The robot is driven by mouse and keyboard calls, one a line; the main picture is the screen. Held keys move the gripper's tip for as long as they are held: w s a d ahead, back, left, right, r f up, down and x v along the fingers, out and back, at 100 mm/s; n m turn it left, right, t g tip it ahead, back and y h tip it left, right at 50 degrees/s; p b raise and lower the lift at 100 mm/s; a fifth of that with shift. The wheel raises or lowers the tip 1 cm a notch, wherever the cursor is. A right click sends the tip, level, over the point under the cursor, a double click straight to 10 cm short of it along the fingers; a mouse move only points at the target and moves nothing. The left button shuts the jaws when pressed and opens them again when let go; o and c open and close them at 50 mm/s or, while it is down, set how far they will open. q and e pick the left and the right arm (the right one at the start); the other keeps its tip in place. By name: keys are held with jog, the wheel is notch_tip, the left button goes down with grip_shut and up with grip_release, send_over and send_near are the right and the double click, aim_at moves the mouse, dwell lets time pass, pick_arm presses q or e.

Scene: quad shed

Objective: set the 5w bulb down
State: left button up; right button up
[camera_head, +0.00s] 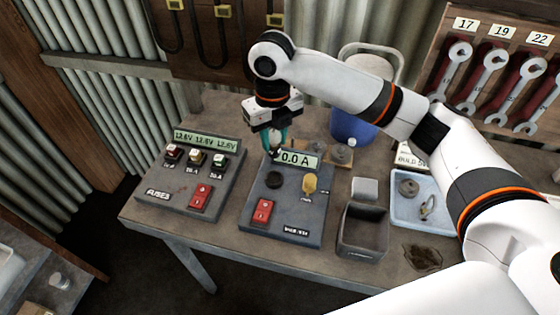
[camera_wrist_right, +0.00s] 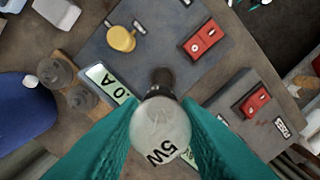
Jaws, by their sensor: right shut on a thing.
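My right gripper (camera_head: 274,150) points down over the back of the bulb test panel (camera_head: 285,215). Its teal fingers are shut on the 5W bulb (camera_wrist_right: 160,132), a frosted globe marked "5W" with a dark base pointing away from the wrist camera. In the head view the fingers mostly hide the bulb. The panel has a "0.0 A" display (camera_head: 298,160), a round black part (camera_head: 274,180), a yellow part (camera_head: 309,184) and a red switch (camera_head: 263,211). Whether the bulb's base touches the panel I cannot tell. My left gripper is not in view.
A fuse panel (camera_head: 178,196) stands to the left. An open grey bin (camera_head: 362,234) and a pale tray (camera_head: 410,212) with small parts are to the right. A blue container (camera_head: 350,128) stands behind. Wrenches (camera_head: 490,75) hang at the back right. The front table edge is bare.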

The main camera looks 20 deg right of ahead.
aim_at(273, 149)
jog(key=f, duration=0.2)
jog(key=shift+s+f+p, duration=0.2)
jog(key=shift+f+p, duration=0.15)
jog(key=shift+p, duration=0.05)
jog(key=shift+s+a+f, duration=0.15)
jog(key=shift+f, duration=0.4)
jog(key=shift+s+a+f, duration=0.15)
jog(key=shift+f, duration=0.7)
jog(key=f, duration=0.2)
jog(key=f+p, duration=0.1)
jog(key=f, duration=0.1)
jog(key=shift+w+d, duration=0.1)
jog(key=shift+w, duration=0.1)
jog(key=o, duration=0.5)
jog(key=shift+f, duration=0.15)
jog(key=o, duration=0.5)
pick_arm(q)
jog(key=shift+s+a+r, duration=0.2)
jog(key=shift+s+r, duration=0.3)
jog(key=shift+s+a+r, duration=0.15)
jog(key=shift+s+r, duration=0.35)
